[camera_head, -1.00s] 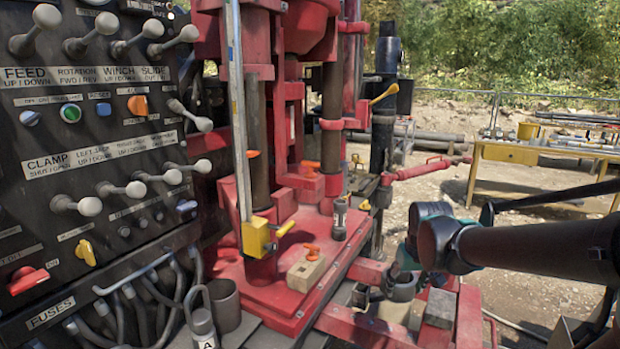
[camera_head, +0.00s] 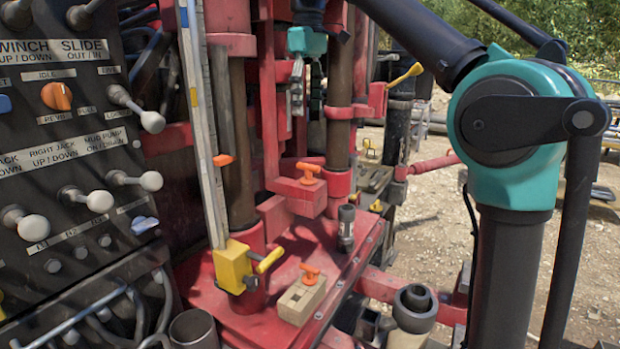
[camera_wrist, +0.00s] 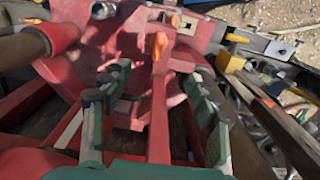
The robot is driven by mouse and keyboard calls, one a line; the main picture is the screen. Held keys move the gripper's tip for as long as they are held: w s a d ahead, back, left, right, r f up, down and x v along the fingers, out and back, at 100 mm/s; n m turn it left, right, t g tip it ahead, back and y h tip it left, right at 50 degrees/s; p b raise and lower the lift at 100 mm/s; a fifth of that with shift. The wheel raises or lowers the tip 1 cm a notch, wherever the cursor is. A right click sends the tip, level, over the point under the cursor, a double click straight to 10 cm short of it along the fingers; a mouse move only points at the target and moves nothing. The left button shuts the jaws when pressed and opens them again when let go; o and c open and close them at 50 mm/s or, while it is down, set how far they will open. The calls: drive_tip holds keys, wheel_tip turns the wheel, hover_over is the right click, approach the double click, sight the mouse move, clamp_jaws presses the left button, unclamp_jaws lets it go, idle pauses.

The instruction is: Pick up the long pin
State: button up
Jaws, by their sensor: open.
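An orange-handled pin (camera_head: 308,173) stands upright in a red bracket at the foot of the rig; its shaft is hidden. Its handle also shows in the wrist view (camera_wrist: 160,44). A second orange-handled pin (camera_head: 310,272) sits in a pale block (camera_head: 299,299) on the red base plate, lower and nearer. I cannot tell from their visible handles which one is the long pin. My gripper (camera_head: 306,110) is open and empty, pointing down above the bracket pin, apart from it. In the wrist view, the bracket pin lies ahead between the open fingers (camera_wrist: 158,76).
Red columns and a grey rail stand close around my gripper. A yellow clamp (camera_head: 234,267) is on the rail, with an orange knob (camera_head: 222,160) above. A dark cylinder (camera_head: 347,228) stands on the base plate. The lever panel (camera_head: 75,150) fills the left.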

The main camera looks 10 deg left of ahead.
approach(309, 170)
drive_tip(key=f, duration=0.5)
drive_tip(key=shift+w+a+f, duration=0.15)
drive_tip(key=shift+w+a, duration=0.1)
drive_tip(key=shift+w, duration=0.05)
drive_tip(key=shift+w+d+f, duration=0.1)
drive_tip(key=shift+f, duration=1.25)
drive_tip(key=shift+w+f, duration=0.1)
drive_tip(key=shift+f, duration=1.2)
drive_tip(key=shift+c, duration=0.2)
drive_tip(key=c, duration=1.3)
drive_tip(key=shift+r, duration=0.1)
wheel_tip(309, 170, up, 20)
